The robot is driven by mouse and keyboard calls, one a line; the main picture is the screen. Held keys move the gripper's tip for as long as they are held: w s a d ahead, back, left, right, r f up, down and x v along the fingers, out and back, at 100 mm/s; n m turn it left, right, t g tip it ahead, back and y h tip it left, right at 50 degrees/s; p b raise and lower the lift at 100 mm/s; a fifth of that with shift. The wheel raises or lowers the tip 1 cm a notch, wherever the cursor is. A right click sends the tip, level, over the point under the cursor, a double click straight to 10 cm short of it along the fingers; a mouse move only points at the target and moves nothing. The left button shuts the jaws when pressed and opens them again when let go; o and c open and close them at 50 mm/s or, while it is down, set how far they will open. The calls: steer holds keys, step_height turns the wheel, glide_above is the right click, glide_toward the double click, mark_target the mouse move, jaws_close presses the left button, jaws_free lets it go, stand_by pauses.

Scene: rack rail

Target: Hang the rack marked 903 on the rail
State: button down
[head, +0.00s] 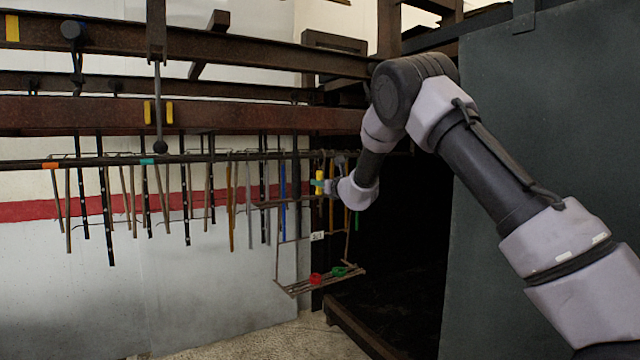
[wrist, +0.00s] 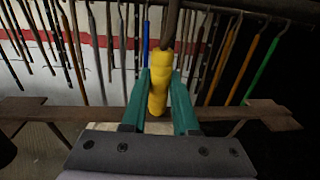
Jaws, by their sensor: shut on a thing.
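My gripper (head: 320,184) is shut on the yellow grip (wrist: 159,92) of a rack, with its green fingers (wrist: 160,98) on either side. The rack (head: 297,288) is a thin brown frame hanging below my gripper, with a low shelf that carries a red ring (head: 316,279) and a green ring (head: 339,271). A small white tag (head: 317,236) is on it, too small to read for sure. The dark rail (head: 225,157) runs across behind, and in the wrist view (wrist: 238,9) the rack's dark stem crosses it. I cannot tell whether the hook touches the rail.
Several thin bars and rods (head: 186,203) hang from the rail to the left, and an orange rod (wrist: 240,70) and a green rod (wrist: 262,72) hang at right in the wrist view. Rusty beams (head: 200,113) lie above. A dark panel (head: 550,130) stands at right.

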steer(key=shift+f, duration=0.2)
stand_by(0.4)
steer(key=c, duration=0.6)
jaws_free()
steer(key=shift+f, duration=0.2)
steer(key=shift+s, duration=0.1)
